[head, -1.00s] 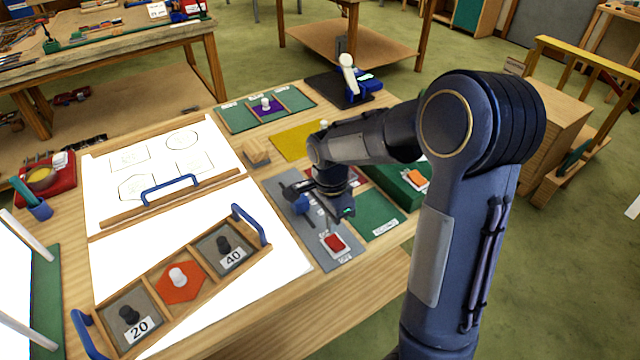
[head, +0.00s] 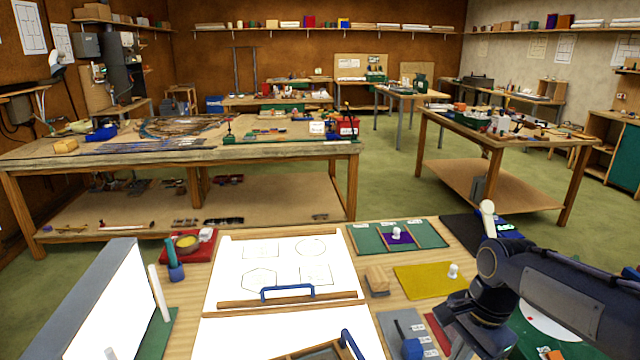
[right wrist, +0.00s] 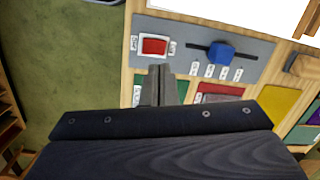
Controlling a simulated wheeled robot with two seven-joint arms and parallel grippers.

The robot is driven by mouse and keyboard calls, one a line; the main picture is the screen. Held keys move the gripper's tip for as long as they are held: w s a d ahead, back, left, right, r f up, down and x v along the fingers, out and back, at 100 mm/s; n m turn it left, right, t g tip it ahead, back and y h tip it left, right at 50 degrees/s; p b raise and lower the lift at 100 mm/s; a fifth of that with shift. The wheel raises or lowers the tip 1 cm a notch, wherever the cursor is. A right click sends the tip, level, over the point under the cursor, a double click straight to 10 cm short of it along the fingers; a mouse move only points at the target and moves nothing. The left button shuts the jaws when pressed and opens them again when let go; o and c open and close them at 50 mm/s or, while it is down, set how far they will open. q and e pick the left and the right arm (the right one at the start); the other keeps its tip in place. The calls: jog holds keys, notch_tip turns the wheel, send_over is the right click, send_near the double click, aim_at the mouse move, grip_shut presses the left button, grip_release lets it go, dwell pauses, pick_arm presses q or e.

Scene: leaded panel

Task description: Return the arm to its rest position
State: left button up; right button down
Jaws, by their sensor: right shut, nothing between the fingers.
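My right arm (head: 560,290) comes in from the right in the head view, and its wrist is over the right part of the workbench (head: 205,318). My right gripper (head: 462,347) points down near the grey panel there, and its fingers are partly cut by the lower frame edge. In the right wrist view the right gripper (right wrist: 158,85) is shut and empty, with its fingertips just below the red switch (right wrist: 154,46) in the picture. I cannot tell its height above the bench. My left gripper is not in view.
The grey panel (right wrist: 190,33) carries a blue-knobbed slider (right wrist: 221,53). A yellow mat (head: 425,283) with a white knob and a wooden block (head: 377,279) lie nearby. A white drawing sheet (head: 235,255) and an upright light panel (head: 85,315) are to the left. Green floor lies beyond.

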jog(key=s+a+n+t+y, duration=0.1)
jog(key=s+a+n+t, duration=0.1)
jog(key=s+n, duration=0.4)
jog(key=s+a+f+n+t+y, duration=0.1)
jog(key=s+a+n+t, duration=0.2)
jog(key=s+n, duration=0.3)
jog(key=s, duration=0.4)
jog(key=shift+s+a+f, duration=0.15)
jog(key=shift+s+a, duration=0.1)
